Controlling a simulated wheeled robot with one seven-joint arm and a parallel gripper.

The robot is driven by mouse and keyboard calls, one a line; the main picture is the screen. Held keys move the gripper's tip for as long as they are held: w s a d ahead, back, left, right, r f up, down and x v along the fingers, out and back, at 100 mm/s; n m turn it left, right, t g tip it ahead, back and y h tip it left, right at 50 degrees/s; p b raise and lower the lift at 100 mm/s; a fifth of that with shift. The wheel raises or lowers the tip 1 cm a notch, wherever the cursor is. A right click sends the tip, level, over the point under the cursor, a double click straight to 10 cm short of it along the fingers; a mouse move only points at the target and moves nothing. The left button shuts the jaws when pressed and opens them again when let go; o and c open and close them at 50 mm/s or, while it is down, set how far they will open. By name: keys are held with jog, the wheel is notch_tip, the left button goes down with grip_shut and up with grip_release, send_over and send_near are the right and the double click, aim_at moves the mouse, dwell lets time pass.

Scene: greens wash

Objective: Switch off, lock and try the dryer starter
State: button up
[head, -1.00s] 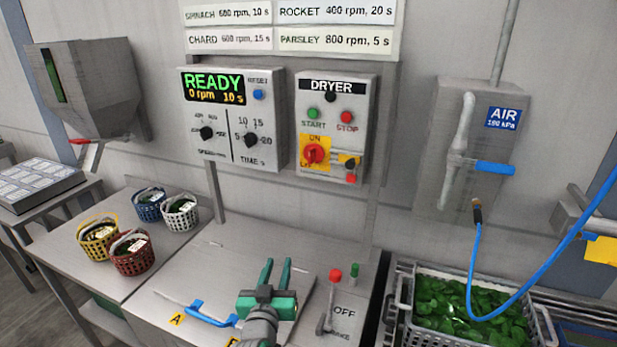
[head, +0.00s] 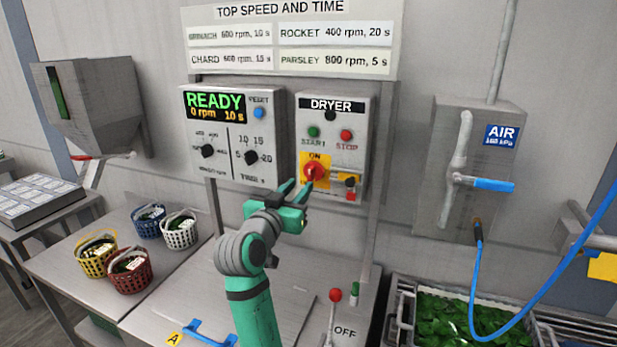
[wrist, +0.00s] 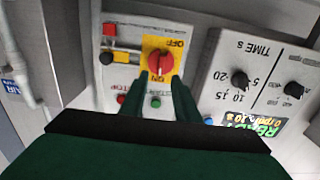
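The dryer starter box (head: 360,128) hangs on the back wall, with a green START button (head: 313,131) and red STOP button (head: 346,135). Its red rotary switch (head: 314,171) sits on a yellow ON/OFF plate and also shows upside down in the wrist view (wrist: 160,62). Its grip looks upright; which end is the pointer I cannot tell. Right of it are a yellow bar, a black part (head: 350,183) and a red part (head: 350,196). My gripper (head: 298,188) is open and empty, fingertips just short of the switch, which lies ahead of the finger gap.
The READY panel (head: 232,165), showing 0 rpm, is left of the starter. Below are a lever with a red knob (head: 335,295) by an OFF label and a blue handle (head: 210,332). Several baskets stand left; the air box (head: 480,150) with its blue hose is right.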

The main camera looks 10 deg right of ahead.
aim_at(310, 175)
jog(key=x, duration=0.7)
jog(key=shift+w+d, duration=0.2)
jog(key=shift+w, duration=0.15)
grip_shut()
